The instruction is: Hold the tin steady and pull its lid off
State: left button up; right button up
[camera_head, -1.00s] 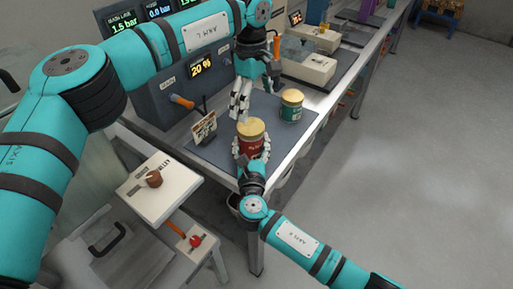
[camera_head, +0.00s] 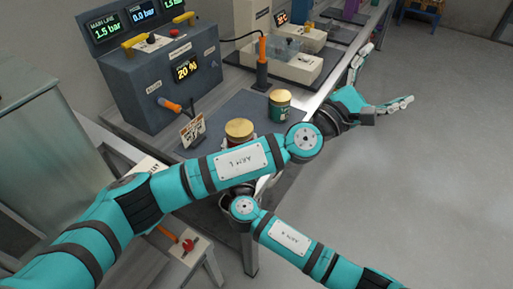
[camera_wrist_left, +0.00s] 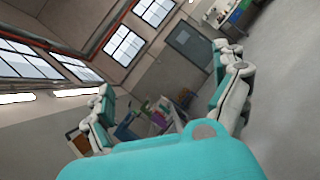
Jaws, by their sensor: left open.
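The red tin (camera_head: 241,141) with its gold lid (camera_head: 239,128) on stands near the front of the dark mat. My left arm crosses in front of its lower part. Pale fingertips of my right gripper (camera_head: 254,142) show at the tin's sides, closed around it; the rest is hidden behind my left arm. My left gripper (camera_head: 389,73) is open and empty, beyond the bench's right edge over the floor, well away from the tin. In the left wrist view its fingers (camera_wrist_left: 165,68) are spread wide with nothing between them.
A green tin (camera_head: 280,108) with a gold lid stands behind the red one. A small sign (camera_head: 192,130) is left of the tins. A grey panel box (camera_head: 155,85) with displays and an orange-handled tool (camera_head: 262,67) stand behind. The floor at right is clear.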

pick_arm(q)
jog(key=w+a+n+t+y, duration=0.2)
jog(key=a+n+t+y, duration=0.3)
jog(key=n+t, duration=0.25)
jog(key=n+g+y, duration=0.5)
jog(key=n+y, duration=1.1)
jog(key=y, duration=0.2)
send_near(240, 130)
jog(key=x, duration=0.9)
jog(key=shift+c, duration=0.2)
jog(key=c, duration=1.4)
